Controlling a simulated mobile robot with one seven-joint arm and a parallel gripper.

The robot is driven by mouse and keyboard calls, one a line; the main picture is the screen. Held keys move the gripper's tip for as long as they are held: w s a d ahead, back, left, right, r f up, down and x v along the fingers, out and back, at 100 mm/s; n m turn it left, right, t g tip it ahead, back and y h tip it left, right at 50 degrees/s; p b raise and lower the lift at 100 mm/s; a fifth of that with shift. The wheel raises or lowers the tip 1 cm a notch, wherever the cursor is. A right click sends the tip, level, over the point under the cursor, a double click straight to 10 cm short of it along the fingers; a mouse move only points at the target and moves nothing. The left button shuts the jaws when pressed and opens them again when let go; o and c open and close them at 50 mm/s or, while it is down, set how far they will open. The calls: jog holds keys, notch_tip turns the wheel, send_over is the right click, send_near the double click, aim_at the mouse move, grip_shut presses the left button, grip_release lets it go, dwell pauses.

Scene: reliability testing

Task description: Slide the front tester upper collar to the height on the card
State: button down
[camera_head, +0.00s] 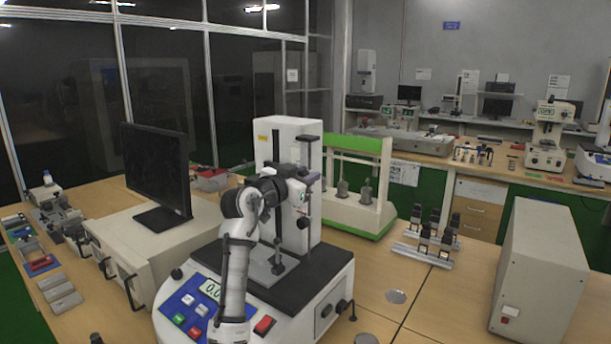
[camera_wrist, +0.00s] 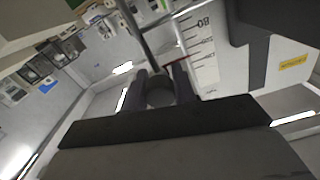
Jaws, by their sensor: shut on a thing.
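The front tester (camera_head: 288,135) is a tall white column on a dark-topped base with a display and coloured buttons. A thin upright rod (camera_head: 308,157) runs along its right side. A dark lower collar (camera_head: 303,222) sits on the rod below my gripper (camera_head: 308,180). In the wrist view, my gripper (camera_wrist: 160,84) is shut on the dark round upper collar (camera_wrist: 160,97), with a finger on each side of it. The rod (camera_wrist: 145,40) extends beyond it. A white scale (camera_wrist: 203,50) marked 80 and a thin red pointer (camera_wrist: 177,62) show beside it. I cannot make out a height card.
A monitor (camera_head: 157,170) on a beige cabinet stands left of the tester. A green-topped rig (camera_head: 355,145) stands behind it. Several small dark clamps (camera_head: 425,245) and a beige box (camera_head: 540,265) are to the right. The table between tester and box is mostly free.

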notch_tip(320, 180, down, 2)
jog(key=shift+f+b, duration=0.2)
jog(key=shift+b, duration=0.4)
jog(key=shift+r, duration=0.1)
jog(key=c, duration=1.1)
grip_release()
jog(key=b+v, duration=0.4)
jog(key=v, duration=1)
jog(key=shift+r, duration=0.1)
